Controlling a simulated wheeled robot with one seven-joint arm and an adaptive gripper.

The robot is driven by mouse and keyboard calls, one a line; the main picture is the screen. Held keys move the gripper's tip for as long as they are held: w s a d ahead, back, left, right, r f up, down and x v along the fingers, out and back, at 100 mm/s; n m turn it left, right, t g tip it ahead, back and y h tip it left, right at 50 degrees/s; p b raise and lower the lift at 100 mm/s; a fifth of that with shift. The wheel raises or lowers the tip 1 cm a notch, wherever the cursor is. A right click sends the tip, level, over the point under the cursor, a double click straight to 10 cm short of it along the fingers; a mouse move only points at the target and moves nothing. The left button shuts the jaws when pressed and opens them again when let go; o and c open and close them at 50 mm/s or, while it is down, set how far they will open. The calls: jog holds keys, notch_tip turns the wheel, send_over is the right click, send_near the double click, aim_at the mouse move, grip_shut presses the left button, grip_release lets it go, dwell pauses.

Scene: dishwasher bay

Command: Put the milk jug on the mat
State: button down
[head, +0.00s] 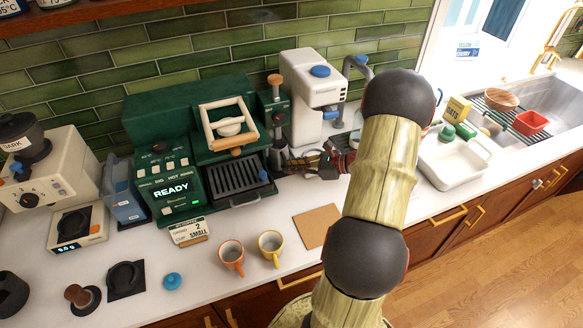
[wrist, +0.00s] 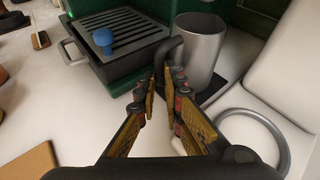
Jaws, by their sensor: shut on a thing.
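The milk jug (wrist: 203,48) is a grey metal cup with a dark handle, upright in the wrist view. In the head view the jug (head: 276,158) is small and partly hidden beside the green coffee machine. My gripper (wrist: 166,77) is shut on the jug's handle; in the head view my gripper (head: 292,164) reaches in from the right. A dark pad (wrist: 217,88) shows at the jug's base; I cannot tell whether they touch. A tan square mat (head: 317,226) lies bare on the counter nearer the front; its corner shows in the wrist view (wrist: 28,165).
The green coffee machine (head: 168,180) with its drip tray (head: 238,178) is left of the jug. A white grinder-like machine (head: 312,98) stands behind. An orange cup (head: 231,257) and a yellow cup (head: 270,248) stand left of the mat. A grey ring (wrist: 284,140) lies right of my gripper.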

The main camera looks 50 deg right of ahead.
jog(key=shift+f, duration=0.25)
dwell(0.3)
jog(key=c, duration=1.8)
grip_release()
jog(key=shift+c, duration=0.2)
jog(key=v, duration=1.2)
